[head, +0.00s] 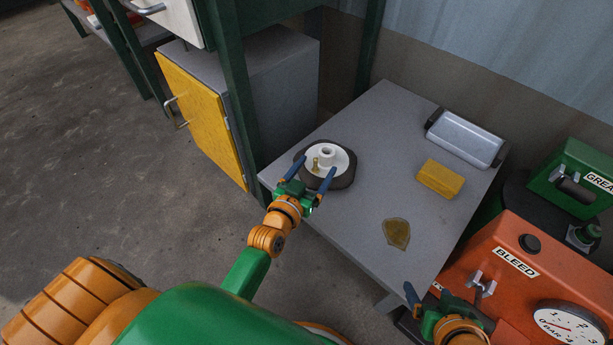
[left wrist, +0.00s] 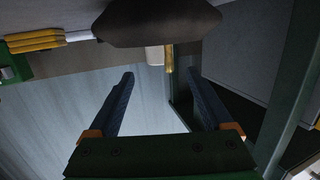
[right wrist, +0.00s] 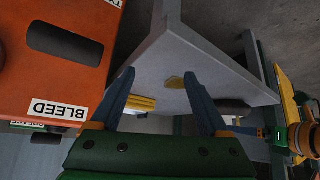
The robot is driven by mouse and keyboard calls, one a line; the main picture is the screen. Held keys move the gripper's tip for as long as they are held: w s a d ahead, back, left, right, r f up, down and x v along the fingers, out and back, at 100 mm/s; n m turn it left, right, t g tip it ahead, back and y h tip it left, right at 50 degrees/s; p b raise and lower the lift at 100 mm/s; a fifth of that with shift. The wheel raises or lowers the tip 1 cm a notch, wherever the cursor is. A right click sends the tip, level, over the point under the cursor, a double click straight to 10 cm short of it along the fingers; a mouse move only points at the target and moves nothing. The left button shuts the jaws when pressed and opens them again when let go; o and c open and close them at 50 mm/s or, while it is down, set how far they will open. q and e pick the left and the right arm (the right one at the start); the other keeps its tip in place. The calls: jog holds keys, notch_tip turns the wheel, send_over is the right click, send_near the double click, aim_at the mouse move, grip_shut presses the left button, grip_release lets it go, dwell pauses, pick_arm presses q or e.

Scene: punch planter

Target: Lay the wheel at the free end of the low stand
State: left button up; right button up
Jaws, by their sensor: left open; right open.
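The wheel (head: 342,176), a dark tyre with a white centre, a raised hub and a brass valve, lies flat at the left end of the low grey stand (head: 340,225). My left gripper (head: 313,171) is open, its blue fingers over the near side of the wheel; I cannot tell whether they touch it. In the left wrist view the tyre (left wrist: 155,24) shows edge-on beyond the fingertips, with the hub (left wrist: 154,55) and valve between them. My right gripper (head: 425,292) is open and empty near the stand's front right corner.
A yellow block (head: 440,179), a pale tray (head: 465,138) with dark ends and a brown shield-shaped patch (head: 397,234) are on the stand's right half. An orange box marked BLEED (head: 520,280) stands at the right. A green post (head: 236,95) rises behind the stand's left end.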

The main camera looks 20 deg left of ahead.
pick_arm(q)
jog(key=s, duration=0.1)
jog(key=s+p, duration=0.1)
jog(key=s, duration=0.2)
jog(key=shift+s+r, duration=0.15)
jog(key=shift+r, duration=0.2)
jog(key=s+f+g, duration=0.4)
jog(key=s+g, duration=0.2)
jog(key=s, duration=0.3)
jog(key=s+f+m+g, duration=0.1)
jog(key=s+f+g, duration=0.3)
jog(key=s+g, duration=0.3)
jog(key=s, duration=0.3)
jog(key=shift+a, duration=0.2)
pick_arm(e)
jog(key=s+d+f+g+h, duration=0.1)
jog(key=s+f+g, duration=0.3)
jog(key=s, duration=0.3)
jog(key=shift+d+f, duration=0.15)
jog(key=shift+d, duration=0.2)
pick_arm(q)
jog(key=shift+s, duration=0.1)
